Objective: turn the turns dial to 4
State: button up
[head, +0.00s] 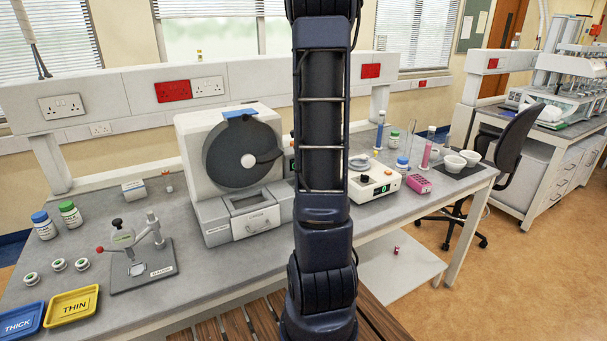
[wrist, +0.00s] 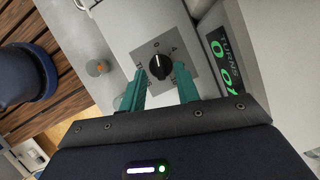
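The turns dial (wrist: 159,66) is a round black knob with a white pointer line, on a grey plate with small marks around it. I see no clear contact. A green TURNS display (wrist: 217,62) beside the dial shows zeros, partly cut off. In the head view my arm hides the dial and gripper.
The white drum machine (head: 190,135) stands left of my arm. A white instrument (head: 378,186) with a black knob stands right of it.

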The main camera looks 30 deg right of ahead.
jog(key=shift+a+f, duration=0.15)
jog(key=shift+f, duration=0.3)
grip_shut()
jog(key=shift+m, duration=0.4)
jog(key=m, duration=0.2)
jog(key=m+t, duration=0.1)
jog(key=shift+s+a+m+t+h, duration=0.15)
jog(key=shift+m+t+h, duration=0.15)
jog(key=shift+m+h, duration=0.1)
jog(key=m, duration=0.2)
jog(key=m+t+h, duration=0.1)
jog(key=m, duration=0.2)
jog(key=shift+s+a+h, duration=0.15)
jog(key=shift+h, duration=0.15)
